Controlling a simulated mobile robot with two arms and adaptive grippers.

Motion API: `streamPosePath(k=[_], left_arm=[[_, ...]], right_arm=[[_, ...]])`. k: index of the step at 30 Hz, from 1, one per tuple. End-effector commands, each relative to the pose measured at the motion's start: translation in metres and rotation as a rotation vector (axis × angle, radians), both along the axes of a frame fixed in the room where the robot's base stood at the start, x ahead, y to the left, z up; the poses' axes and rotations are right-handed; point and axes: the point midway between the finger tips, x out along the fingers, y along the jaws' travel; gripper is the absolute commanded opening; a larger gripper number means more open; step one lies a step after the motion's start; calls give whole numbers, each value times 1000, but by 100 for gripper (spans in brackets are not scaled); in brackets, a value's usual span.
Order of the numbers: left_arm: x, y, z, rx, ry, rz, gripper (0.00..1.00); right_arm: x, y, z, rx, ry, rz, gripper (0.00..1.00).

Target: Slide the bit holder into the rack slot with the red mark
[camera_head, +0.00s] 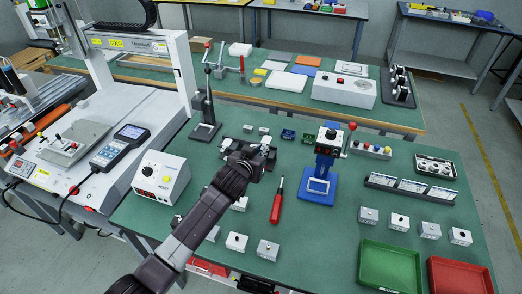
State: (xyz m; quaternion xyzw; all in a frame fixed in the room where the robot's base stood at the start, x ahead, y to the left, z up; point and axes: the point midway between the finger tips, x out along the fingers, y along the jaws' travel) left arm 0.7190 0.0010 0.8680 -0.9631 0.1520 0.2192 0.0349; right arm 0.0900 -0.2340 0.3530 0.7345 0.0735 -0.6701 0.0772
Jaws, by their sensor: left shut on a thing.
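My left gripper (262,158) reaches over the green workbench from the lower left, above the bench's left half. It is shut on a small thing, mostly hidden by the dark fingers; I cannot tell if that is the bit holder. A tray of small round parts (435,167) and a long dark holder with pale panels (410,188) are at the bench's right. I cannot make out a red-marked slot on either. My right gripper is not in view.
A red screwdriver (277,203) lies just right of my gripper. A blue lever press (326,155) stands farther right. A white control box (161,178) is at the left. Several grey blocks (399,222) and green and red trays (390,268) occupy the front.

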Motion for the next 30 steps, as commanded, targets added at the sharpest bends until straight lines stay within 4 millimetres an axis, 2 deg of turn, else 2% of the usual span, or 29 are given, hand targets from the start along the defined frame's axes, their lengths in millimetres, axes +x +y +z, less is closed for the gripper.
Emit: streamPosePath(k=[30], left_arm=[[0, -1, -10, -1, 0, 0, 0]], right_arm=[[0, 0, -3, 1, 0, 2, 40]])
